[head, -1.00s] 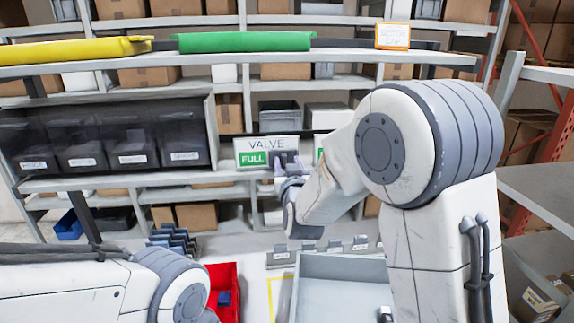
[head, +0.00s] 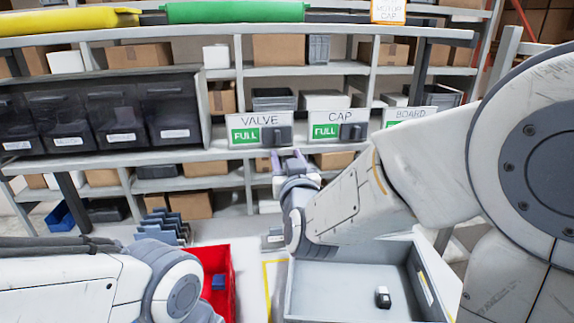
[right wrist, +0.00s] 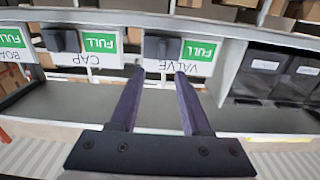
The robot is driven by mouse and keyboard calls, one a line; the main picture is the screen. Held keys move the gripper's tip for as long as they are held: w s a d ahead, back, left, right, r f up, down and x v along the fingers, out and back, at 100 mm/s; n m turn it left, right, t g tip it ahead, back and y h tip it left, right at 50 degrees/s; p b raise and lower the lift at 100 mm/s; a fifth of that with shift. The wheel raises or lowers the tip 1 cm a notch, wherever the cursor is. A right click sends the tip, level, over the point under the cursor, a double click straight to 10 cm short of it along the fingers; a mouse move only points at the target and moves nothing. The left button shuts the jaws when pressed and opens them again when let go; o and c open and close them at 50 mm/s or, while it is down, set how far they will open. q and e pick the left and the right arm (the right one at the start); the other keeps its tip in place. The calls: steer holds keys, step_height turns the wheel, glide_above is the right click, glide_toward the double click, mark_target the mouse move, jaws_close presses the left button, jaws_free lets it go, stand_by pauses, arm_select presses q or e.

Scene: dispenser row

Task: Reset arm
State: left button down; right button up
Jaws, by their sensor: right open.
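My right gripper (head: 289,160) is in front of the dispenser shelf, just below and between the VALVE sign (head: 259,118) and the CAP sign (head: 335,115). Its two purple-grey fingers are apart, with nothing between them. In the right wrist view the open fingers (right wrist: 160,76) point at the shelf edge by the VALVE sign (right wrist: 186,56), which appears upside down. A dark block (right wrist: 162,46) sits on that sign beside its green FULL label. My left arm comes in at the lower left; its gripper is out of view.
A BOARD sign (head: 409,115) stands right of CAP, partly behind my right arm. Dark labelled bins (head: 118,115) fill the shelf's left. Below are a red bin (head: 226,265) and a grey tray (head: 300,290) holding a small dark-and-white item (head: 383,297).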

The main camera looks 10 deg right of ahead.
steer(key=shift+s, duration=0.2)
steer(key=s+a+f+n+g+y+b, duration=0.1)
steer(key=s+a+f+n+g+y, duration=0.4)
steer(key=s+a+f+g, duration=0.8)
steer(key=s+d+f+n+g+h, duration=0.1)
steer(key=s+d+f+g, duration=0.1)
steer(key=s, duration=0.7)
steer(key=s+d+f+n+g+h+b, duration=0.1)
steer(key=s+d+f+g+h, duration=0.1)
steer(key=s, duration=0.6)
step_height(320, 180, down, 3)
steer(key=shift+s+d+r+n+g, duration=0.15)
steer(key=shift+s+d+n+g, duration=0.3)
steer(key=shift+d, duration=0.75)
steer(key=shift+w, duration=0.1)
